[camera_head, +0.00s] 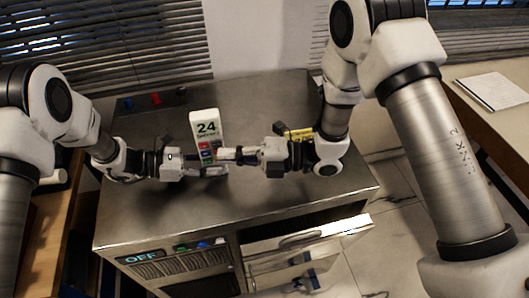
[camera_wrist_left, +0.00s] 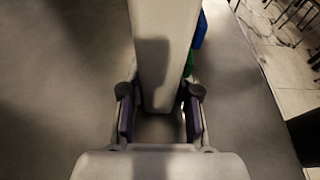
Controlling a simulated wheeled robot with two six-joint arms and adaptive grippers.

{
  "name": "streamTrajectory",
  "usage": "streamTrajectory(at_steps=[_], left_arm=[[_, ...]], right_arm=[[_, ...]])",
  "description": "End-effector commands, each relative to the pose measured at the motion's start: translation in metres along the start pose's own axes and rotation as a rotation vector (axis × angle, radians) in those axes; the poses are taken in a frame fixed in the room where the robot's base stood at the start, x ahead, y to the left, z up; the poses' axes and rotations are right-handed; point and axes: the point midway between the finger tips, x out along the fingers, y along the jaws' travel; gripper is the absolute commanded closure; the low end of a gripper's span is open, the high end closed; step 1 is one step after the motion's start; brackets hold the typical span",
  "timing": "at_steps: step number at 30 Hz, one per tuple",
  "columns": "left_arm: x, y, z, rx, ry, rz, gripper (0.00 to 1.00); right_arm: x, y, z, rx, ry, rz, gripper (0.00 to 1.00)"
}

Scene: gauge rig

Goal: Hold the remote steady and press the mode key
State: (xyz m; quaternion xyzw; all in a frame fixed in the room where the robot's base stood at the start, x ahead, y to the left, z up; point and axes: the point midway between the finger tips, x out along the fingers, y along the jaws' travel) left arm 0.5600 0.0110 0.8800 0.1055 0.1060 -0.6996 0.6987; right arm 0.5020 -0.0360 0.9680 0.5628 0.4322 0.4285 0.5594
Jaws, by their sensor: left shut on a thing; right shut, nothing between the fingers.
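The white remote (camera_head: 205,126) stands upright on the metal worktop, its display reading 24 and coloured keys below. My left gripper (camera_head: 200,172) is shut on its lower part from the left. In the left wrist view the remote (camera_wrist_left: 160,60) rises between the two fingers (camera_wrist_left: 160,118), with blue and green keys at its right edge. My right gripper (camera_head: 222,154) is shut and empty, its tips at the key side of the remote. I cannot tell whether they touch a key. The fingers hide part of the keys, and the mode key cannot be made out.
The metal cabinet (camera_head: 150,220) has a panel reading OFF (camera_head: 142,257) and coloured buttons on its front, with an open drawer (camera_head: 305,240) below. Small red and blue items (camera_head: 155,98) sit at the worktop's back left. The front of the worktop is clear.

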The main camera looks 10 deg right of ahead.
Motion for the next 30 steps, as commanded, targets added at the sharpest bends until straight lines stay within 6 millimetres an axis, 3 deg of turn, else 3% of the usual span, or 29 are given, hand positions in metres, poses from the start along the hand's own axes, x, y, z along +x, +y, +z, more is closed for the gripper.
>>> streamTrajectory(at_steps=[6,12,18,30], left_arm=[[0.000,0.000,0.000,0.000,0.000,0.001,0.89],[0.000,0.000,0.000,0.000,0.000,0.001,0.89],[0.000,0.000,0.000,0.000,0.000,0.001,0.89],[0.000,0.000,0.000,0.000,0.000,0.001,0.89]], right_arm=[[-0.053,0.001,-0.002,0.003,-0.009,0.005,1.00],[-0.090,0.001,-0.002,0.001,-0.004,0.003,1.00],[-0.101,0.000,-0.003,0.000,0.000,0.000,1.00],[-0.101,0.000,-0.003,0.000,0.000,0.000,1.00]])
